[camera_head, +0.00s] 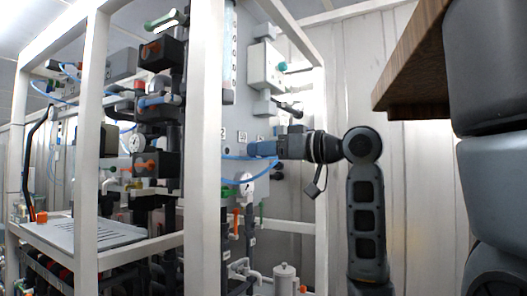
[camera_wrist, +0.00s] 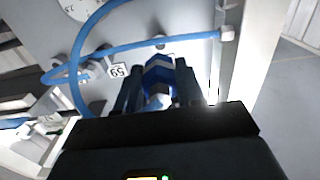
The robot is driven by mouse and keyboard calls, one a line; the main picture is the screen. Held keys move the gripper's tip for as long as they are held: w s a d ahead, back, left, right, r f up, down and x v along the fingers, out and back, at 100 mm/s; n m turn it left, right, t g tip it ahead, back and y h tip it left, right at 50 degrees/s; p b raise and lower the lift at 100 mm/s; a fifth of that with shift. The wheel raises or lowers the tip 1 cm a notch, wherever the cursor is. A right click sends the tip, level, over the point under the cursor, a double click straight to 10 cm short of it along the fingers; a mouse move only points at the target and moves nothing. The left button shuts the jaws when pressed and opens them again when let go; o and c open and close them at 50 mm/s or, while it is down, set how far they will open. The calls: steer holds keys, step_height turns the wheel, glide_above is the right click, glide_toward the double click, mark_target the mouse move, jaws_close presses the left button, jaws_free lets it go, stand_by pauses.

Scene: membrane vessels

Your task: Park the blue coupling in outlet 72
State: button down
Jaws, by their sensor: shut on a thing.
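My gripper (camera_head: 268,148) reaches left to the grey panel in the head view. In the wrist view its two dark fingers (camera_wrist: 159,88) are shut on the blue coupling (camera_wrist: 158,72). The coupling points at the grey panel (camera_wrist: 150,18); I cannot tell whether it touches it. A small dark fitting (camera_wrist: 160,43) shows just beyond the coupling. Small number labels (camera_head: 242,136) sit on the panel in the head view. I cannot make out a label 72.
A blue hose (camera_wrist: 135,46) loops across the panel, with a pale end fitting (camera_wrist: 228,34) at right. A white frame post (camera_head: 205,150) stands left of my gripper. Gauges, valves and a grey shelf (camera_head: 90,240) fill the left. A wooden board (camera_head: 412,60) overhangs upper right.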

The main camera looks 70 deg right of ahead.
mark_target(227, 151)
steer(key=shift+w, duration=0.15)
steer(key=shift+x, duration=2.8)
steer(key=shift+w, duration=0.45)
stand_by(0.6)
steer(key=c, duration=0.6)
jaws_free()
steer(key=b+v, duration=0.1)
steer(key=v, duration=0.6)
steer(key=shift+s+f+b, duration=0.1)
steer(key=shift+s+b, duration=0.25)
steer(key=shift+s, duration=0.05)
